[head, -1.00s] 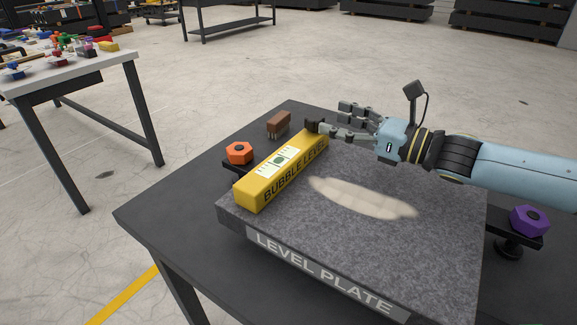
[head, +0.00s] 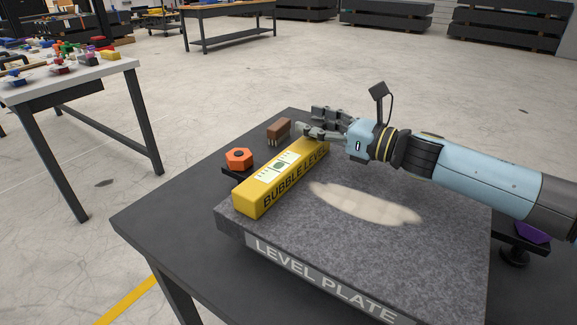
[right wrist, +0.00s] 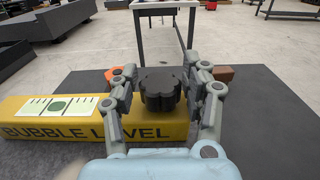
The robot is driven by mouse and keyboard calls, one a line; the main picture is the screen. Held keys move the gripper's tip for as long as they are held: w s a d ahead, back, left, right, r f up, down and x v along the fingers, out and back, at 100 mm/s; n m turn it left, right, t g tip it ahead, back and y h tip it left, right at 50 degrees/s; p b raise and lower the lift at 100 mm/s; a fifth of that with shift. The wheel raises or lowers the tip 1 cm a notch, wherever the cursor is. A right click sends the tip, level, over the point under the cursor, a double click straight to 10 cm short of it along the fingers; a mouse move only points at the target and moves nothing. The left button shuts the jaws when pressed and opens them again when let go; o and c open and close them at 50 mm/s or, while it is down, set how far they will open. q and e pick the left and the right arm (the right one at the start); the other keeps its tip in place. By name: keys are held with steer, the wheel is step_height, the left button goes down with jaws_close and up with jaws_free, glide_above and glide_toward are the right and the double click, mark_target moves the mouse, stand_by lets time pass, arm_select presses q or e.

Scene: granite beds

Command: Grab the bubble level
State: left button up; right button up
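The yellow bubble level (head: 256,194) lies along the left edge of the grey granite level plate (head: 350,255). Its green vial and white scale face up. It also shows in the right wrist view (right wrist: 30,118). A black ribbed knob (right wrist: 161,90) stands at its far end; in the head view my fingers hide it now. My right gripper (head: 308,129) is over that end, fingers spread. In the right wrist view my right gripper (right wrist: 160,85) has fingers on both sides of the knob; I cannot tell whether they touch it. My left gripper is not in view.
An orange hex knob (head: 239,159) and a brown brush-like block (head: 279,129) stand on the black table beside the plate. A purple knob (head: 533,232) is at right, partly behind my arm. A white-topped table (head: 95,75) with small parts stands at left.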

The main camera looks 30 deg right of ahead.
jaws_close()
stand_by(0.3)
